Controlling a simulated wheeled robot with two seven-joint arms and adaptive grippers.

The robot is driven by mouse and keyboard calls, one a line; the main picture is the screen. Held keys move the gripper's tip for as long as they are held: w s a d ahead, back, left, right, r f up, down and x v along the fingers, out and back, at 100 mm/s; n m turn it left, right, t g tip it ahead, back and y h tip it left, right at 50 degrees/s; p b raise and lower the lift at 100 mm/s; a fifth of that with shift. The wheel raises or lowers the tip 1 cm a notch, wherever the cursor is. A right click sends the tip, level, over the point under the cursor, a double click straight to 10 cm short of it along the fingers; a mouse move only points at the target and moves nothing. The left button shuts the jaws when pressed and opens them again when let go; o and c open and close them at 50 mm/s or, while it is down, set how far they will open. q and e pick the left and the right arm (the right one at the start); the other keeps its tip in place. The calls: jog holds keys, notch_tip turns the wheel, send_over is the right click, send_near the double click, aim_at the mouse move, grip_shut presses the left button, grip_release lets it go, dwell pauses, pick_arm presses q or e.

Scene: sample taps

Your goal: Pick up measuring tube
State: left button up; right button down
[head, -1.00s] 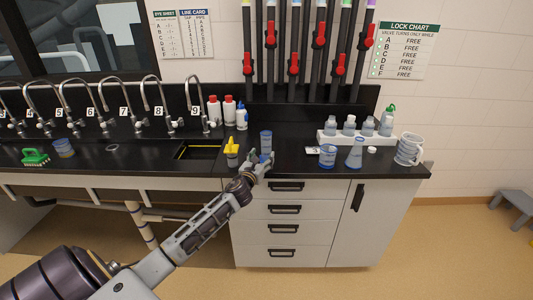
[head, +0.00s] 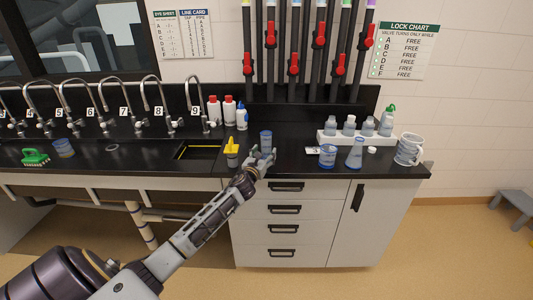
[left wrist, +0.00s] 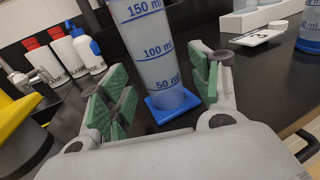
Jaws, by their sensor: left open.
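The measuring tube (head: 266,141) is a clear cylinder with a blue base and blue volume marks. It stands upright on the black counter near its front edge. My left gripper (head: 262,160) is just in front of it. In the left wrist view the tube (left wrist: 153,55) stands between and beyond the green-padded fingers of the open left gripper (left wrist: 160,98). Neither finger appears to touch it. In the head view the gripper hides the tube's lower part. My right gripper is not in view.
A yellow-topped item (head: 232,147) stands left of the tube beside the sink (head: 199,151). White bottles (head: 229,109) stand behind.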

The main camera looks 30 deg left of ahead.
aim_at(265, 152)
pick_arm(q)
jog(key=shift+x, duration=1.05)
jog(key=shift+w+a, duration=0.1)
jog(key=shift+w, duration=0.45)
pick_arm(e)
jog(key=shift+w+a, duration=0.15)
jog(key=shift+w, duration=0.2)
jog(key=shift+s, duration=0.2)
pick_arm(q)
jog(key=c, duration=1.1)
jog(key=shift+r, duration=0.15)
